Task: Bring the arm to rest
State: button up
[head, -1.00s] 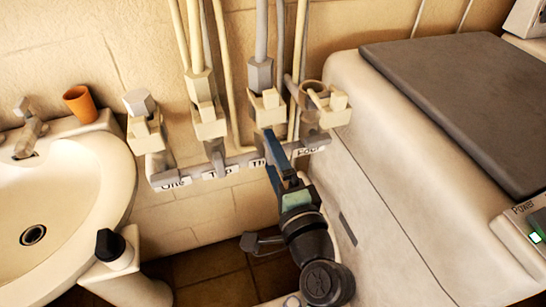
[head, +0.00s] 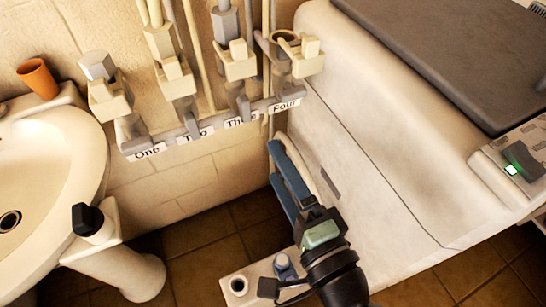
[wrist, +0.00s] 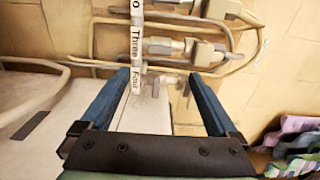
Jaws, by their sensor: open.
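My gripper (head: 274,165) shows in the head view below the label rail, in front of the tiled wall and beside the left side of the pale machine. Its two blue fingers are spread and nothing is between them. In the wrist view my gripper (wrist: 159,75) also shows open, with the label rail and valves beyond its fingertips. It looks apart from the valves. My dark wrist and forearm reach up from the bottom of the head view.
A pipe row with valves (head: 172,75) and a rail labelled One to Four is on the wall. A washbasin (head: 45,150) stands left, with an orange cup (head: 38,78). The pale machine (head: 400,120) has a lit green switch (head: 511,169). Tiled floor (head: 205,235) is open between them.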

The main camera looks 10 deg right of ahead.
dwell(0.5)
jog(key=w+a+r+n+t+h, duration=0.15)
jog(key=w+r+n, duration=0.3)
jog(key=r, duration=0.65)
jog(key=w+a+r+n+t, duration=0.1)
jog(key=w+r+n+t, duration=0.3)
jog(key=r, duration=0.6)
jog(key=s+r+n+t+h+p, duration=0.1)
jog(key=r+p, duration=0.5)
jog(key=r, duration=0.7)
jog(key=s+a+r+n+t+h+p, duration=0.1)
jog(key=s+r+p, duration=0.4)
jog(key=r, duration=0.8)
jog(key=s+a+r+n+t+h+p, duration=0.1)
jog(key=s+r+n+t+h+p, duration=0.1)
jog(key=r+p, duration=0.5)
notch_tip(320, 180, up, 6)
jog(key=shift+s+r+n+t, duration=0.1)
jog(key=shift+s+n+t, duration=0.3)
jog(key=shift+n, duration=0.45)
jog(key=shift+c, duration=0.3)
